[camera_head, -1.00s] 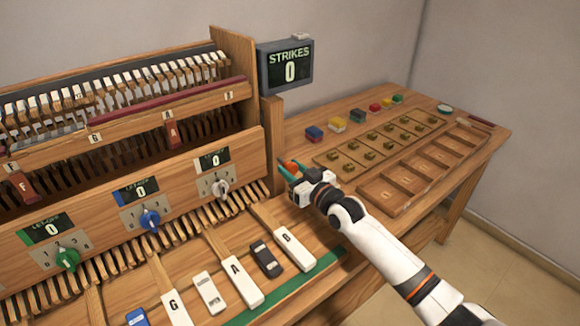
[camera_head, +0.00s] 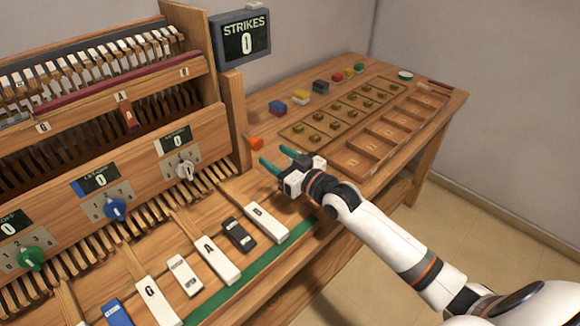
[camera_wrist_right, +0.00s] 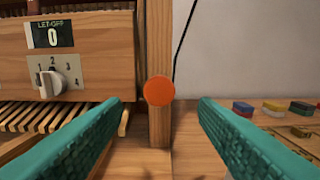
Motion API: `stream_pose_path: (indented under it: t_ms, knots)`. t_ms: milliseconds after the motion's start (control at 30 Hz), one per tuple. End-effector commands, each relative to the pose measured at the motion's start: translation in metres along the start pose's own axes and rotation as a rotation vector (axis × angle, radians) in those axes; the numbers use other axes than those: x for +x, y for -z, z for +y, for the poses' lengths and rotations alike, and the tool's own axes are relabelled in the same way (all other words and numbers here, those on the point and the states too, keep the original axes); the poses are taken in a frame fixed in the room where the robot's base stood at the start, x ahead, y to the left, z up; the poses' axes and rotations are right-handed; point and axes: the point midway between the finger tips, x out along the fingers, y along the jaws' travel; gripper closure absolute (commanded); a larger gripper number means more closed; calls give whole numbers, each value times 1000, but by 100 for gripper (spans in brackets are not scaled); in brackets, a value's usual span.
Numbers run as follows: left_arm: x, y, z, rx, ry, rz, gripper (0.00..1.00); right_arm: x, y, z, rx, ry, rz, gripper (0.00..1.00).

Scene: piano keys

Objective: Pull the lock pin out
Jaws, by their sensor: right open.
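The lock pin shows as an orange-red knob (camera_head: 254,143) low on the wooden post at the right end of the piano case. In the right wrist view its round orange head (camera_wrist_right: 158,91) faces me, midway between the fingers and beyond their tips. My right gripper (camera_head: 279,159) is open and empty, its teal fingers pointing toward the knob, with a gap between. The fingers also show spread in the right wrist view (camera_wrist_right: 160,103). The pin's shaft is hidden behind its head. My left gripper is not in view.
A grey-white dial (camera_head: 185,170) sits on the panel left of the post. The strikes screen (camera_head: 245,40) stands above. White and dark keys (camera_head: 218,262) lie in front. Coloured blocks (camera_head: 277,107) and a wooden tray (camera_head: 375,142) are on the bench to the right.

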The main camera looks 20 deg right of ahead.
Motion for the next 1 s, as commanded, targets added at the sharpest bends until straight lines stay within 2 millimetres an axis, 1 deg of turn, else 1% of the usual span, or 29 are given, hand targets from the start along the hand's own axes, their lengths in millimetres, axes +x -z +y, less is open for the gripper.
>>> stream_pose_path:
  t_ms: [33, 100, 200, 300, 467, 1000]
  knots:
    - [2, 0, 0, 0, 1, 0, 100, -11, 3, 0, -1, 0, 2, 46]
    - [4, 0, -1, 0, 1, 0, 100, -23, 2, 0, 0, -1, 2, 46]
    - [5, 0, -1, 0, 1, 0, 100, -36, 2, 0, 0, 0, 2, 46]
    - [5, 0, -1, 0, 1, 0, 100, -44, 1, 0, 1, 0, 1, 46]
    - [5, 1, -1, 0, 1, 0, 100, -47, 0, 0, 1, 0, 0, 46]
    - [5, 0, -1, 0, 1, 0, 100, -47, 0, 0, 1, 0, 0, 46]
